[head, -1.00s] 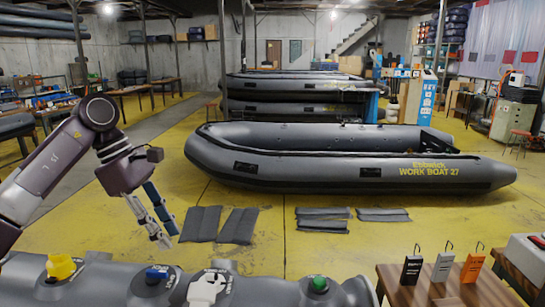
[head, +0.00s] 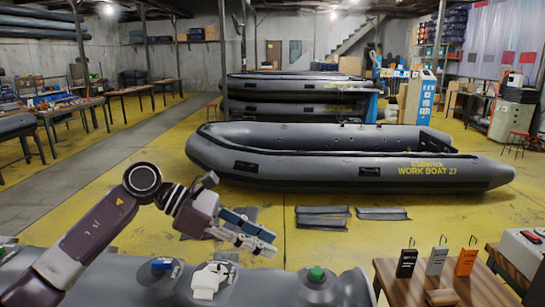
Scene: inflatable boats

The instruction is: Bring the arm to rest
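My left arm (head: 88,235) comes in from the lower left, with its purple forearm and wrist above the near grey tube. My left gripper (head: 271,244) points to the right, above the tube's white valve (head: 212,280). Its two fingers, with blue and grey parts, look spread with a narrow gap, and nothing shows between them. My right gripper is not in view.
The grey tube (head: 262,288) in front also carries a blue cap (head: 162,264) and a green cap (head: 317,274). A wooden table (head: 385,272) with several small tags stands at the right. A grey work boat (head: 300,160) lies beyond on the yellow floor.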

